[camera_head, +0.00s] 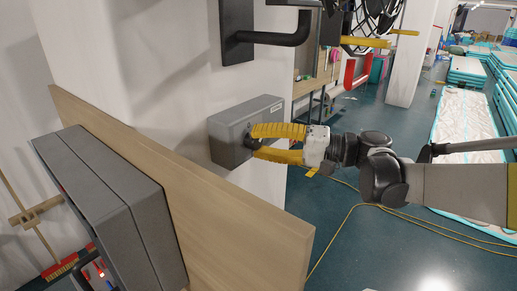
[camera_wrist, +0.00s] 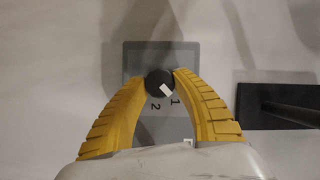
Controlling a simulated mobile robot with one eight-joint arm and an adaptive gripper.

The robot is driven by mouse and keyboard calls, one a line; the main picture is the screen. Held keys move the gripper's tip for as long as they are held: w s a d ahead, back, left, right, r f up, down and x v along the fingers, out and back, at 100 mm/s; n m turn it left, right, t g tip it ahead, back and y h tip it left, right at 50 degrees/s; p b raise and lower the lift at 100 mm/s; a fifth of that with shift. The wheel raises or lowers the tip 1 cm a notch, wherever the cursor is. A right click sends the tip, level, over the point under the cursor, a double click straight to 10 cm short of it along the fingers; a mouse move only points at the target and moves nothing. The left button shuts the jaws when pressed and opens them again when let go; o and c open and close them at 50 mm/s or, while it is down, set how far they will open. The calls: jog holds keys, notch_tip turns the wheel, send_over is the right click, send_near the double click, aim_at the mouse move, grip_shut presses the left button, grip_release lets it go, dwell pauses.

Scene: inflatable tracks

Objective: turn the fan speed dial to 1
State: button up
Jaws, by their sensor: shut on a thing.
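The fan speed dial is a round black knob (camera_wrist: 157,78) with a white mark, on a grey control box (camera_wrist: 183,124) fixed to the white wall. The numerals 1 and 2 are printed below the knob in the wrist view. The white mark points to the lower right, toward the 1. My gripper (camera_head: 254,142) has yellow ribbed fingers, and its fingertips (camera_wrist: 161,79) are shut on the two sides of the knob. In the head view the grey box (camera_head: 227,150) shows its side and front, and the fingers partly hide the knob.
A black handle on a dark plate (camera_head: 236,32) is on the wall above the box. A wooden board (camera_head: 200,190) and a large grey case (camera_head: 110,205) stand at the left. A yellow cable (camera_head: 345,215) lies on the dark floor. Pale mats (camera_head: 465,125) are at the right.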

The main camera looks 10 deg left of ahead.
jog(key=shift+m+b, duration=0.3)
jog(key=shift+m, duration=0.1)
jog(key=o, duration=1.2)
jog(key=d, duration=0.8)
jog(key=s+d, duration=0.1)
jog(key=d, duration=0.3)
jog(key=shift+s, duration=0.1)
jog(key=shift+a, duration=0.1)
